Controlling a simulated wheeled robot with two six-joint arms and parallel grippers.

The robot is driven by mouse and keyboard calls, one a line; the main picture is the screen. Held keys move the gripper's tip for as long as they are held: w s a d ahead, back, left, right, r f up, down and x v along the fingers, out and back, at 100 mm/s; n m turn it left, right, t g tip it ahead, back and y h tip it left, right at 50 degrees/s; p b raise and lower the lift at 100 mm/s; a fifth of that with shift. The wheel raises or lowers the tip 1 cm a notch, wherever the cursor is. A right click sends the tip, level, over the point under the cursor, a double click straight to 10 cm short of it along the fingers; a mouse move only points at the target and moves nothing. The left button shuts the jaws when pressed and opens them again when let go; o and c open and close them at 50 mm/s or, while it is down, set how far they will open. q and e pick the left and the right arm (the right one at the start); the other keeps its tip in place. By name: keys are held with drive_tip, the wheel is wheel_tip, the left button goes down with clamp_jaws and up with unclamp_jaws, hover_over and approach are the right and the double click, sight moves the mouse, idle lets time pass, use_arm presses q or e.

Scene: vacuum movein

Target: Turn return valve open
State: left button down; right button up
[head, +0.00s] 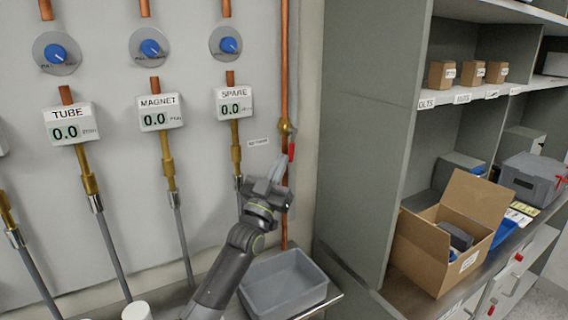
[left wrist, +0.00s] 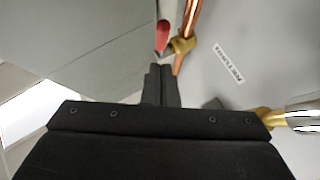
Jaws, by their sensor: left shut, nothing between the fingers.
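The return valve (head: 285,127) is a brass body on a vertical copper pipe at the right end of the grey panel. Its red handle (head: 291,150) hangs below the body, roughly along the pipe. My left gripper (head: 281,168) is shut and empty, just below the handle in the head view. In the left wrist view the shut fingers (left wrist: 160,75) point at the brass body (left wrist: 183,45) and the red handle (left wrist: 163,37). I cannot tell whether the fingertips touch the handle. My right gripper is not in view.
A small label (head: 258,142) sits left of the valve. Gauges such as the SPARE one (head: 234,104), with blue knobs (head: 229,45) above, fill the panel. A grey bin (head: 283,285) stands below. A shelf unit (head: 365,130) with an open cardboard box (head: 425,250) closes off the right.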

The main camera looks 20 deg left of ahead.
sight(291, 152)
use_arm(q)
drive_tip(key=shift+w+f, duration=0.15)
drive_tip(key=shift+w, duration=0.95)
drive_tip(key=shift+w+d+f+b, duration=0.25)
drive_tip(key=shift+w+b, duration=0.2)
drive_tip(key=shift+b, duration=0.15)
drive_tip(key=shift+w, duration=0.1)
drive_tip(key=shift+r, duration=0.2)
